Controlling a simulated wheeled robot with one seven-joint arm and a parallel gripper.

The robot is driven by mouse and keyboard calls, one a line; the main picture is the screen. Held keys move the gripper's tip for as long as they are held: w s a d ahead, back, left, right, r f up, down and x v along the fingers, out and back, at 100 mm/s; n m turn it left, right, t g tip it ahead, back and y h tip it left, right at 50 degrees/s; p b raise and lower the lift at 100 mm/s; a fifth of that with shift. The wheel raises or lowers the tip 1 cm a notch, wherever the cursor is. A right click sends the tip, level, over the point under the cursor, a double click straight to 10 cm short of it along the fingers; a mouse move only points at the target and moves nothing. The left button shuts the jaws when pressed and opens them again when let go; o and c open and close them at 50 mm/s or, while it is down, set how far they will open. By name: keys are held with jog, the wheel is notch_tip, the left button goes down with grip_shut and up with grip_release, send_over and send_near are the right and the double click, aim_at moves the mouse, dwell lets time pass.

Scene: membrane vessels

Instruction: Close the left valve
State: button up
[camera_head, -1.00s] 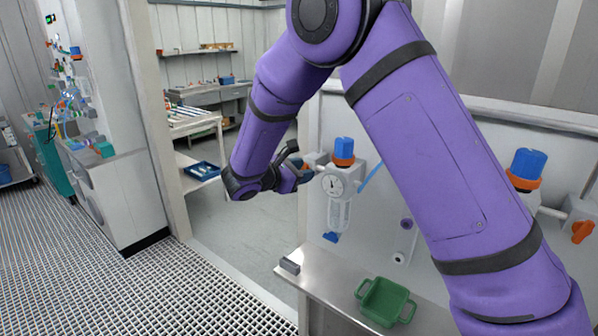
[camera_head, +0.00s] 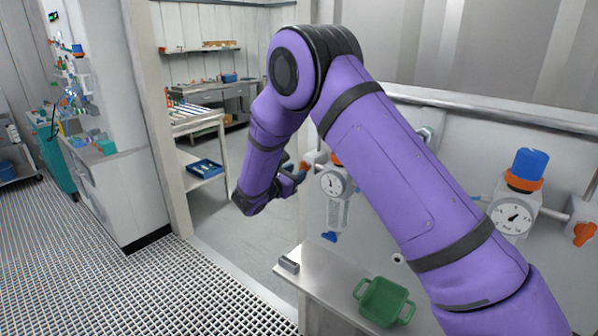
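The left vessel has a white gauge head (camera_head: 332,184), a clear bowl below it and an orange ring at its top. My arm now hides most of its blue cap. At the left side of this vessel a pale pipe fitting (camera_head: 316,158) shows, with a small patch of orange beside my gripper; the left valve's handle and its angle are not clear. My gripper (camera_head: 295,180) is at this left side, pointing toward the fitting. It is small and partly hidden by my wrist, so I cannot tell its opening or whether it touches the handle.
A second vessel with a gauge (camera_head: 514,217) and blue cap (camera_head: 530,164) stands right, next to an orange valve handle (camera_head: 584,234). A green tray (camera_head: 384,302) and a small grey block (camera_head: 289,265) are on the bench (camera_head: 325,285). A doorway opens left of my gripper.

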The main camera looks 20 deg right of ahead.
jog(key=shift+x, duration=1.15)
grip_shut()
jog(key=shift+m, duration=8)
